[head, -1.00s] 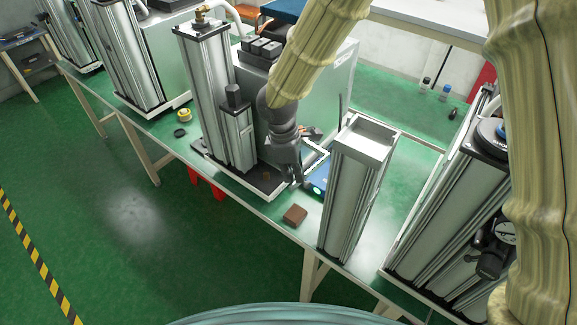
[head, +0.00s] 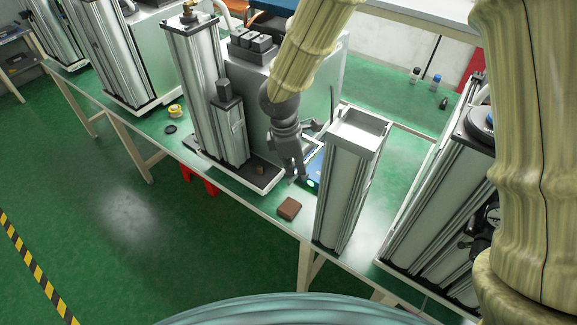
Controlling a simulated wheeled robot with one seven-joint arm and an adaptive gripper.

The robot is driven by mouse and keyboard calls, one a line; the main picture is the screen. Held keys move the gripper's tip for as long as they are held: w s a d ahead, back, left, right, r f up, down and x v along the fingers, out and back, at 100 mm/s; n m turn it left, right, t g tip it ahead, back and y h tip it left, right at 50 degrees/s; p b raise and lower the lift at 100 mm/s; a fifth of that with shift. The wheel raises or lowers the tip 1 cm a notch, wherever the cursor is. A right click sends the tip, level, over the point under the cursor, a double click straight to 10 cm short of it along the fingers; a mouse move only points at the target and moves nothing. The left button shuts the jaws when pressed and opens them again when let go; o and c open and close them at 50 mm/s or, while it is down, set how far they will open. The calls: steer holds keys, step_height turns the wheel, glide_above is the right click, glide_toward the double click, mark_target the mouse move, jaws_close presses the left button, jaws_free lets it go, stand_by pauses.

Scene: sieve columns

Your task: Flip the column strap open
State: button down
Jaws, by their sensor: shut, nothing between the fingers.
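A tall silver column (head: 345,190) with a pale open-topped cap stands at the bench's front edge, right of centre in the head view. A narrow part runs down its right side, but I cannot tell whether it is the strap. My gripper (head: 297,179) points down just left of this column, over the bench beside a blue device with a green light (head: 312,184). It is shut and empty, apart from the column as far as I can see. Its fingertips are small and dark in this view, so any contact with the device is unclear.
A brown block (head: 289,208) lies at the bench's front edge. A taller column pair (head: 202,100) stands on a tray to the left, before a grey cabinet. More columns (head: 440,190) stand to the right, partly behind my arm. A yellow roll (head: 175,111) lies further left.

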steer(key=a+r+b, duration=0.1)
steer(key=a+r, duration=0.4)
steer(key=r, duration=0.6)
steer(key=shift+w+r+b, duration=0.3)
steer(key=shift+r+b, duration=0.1)
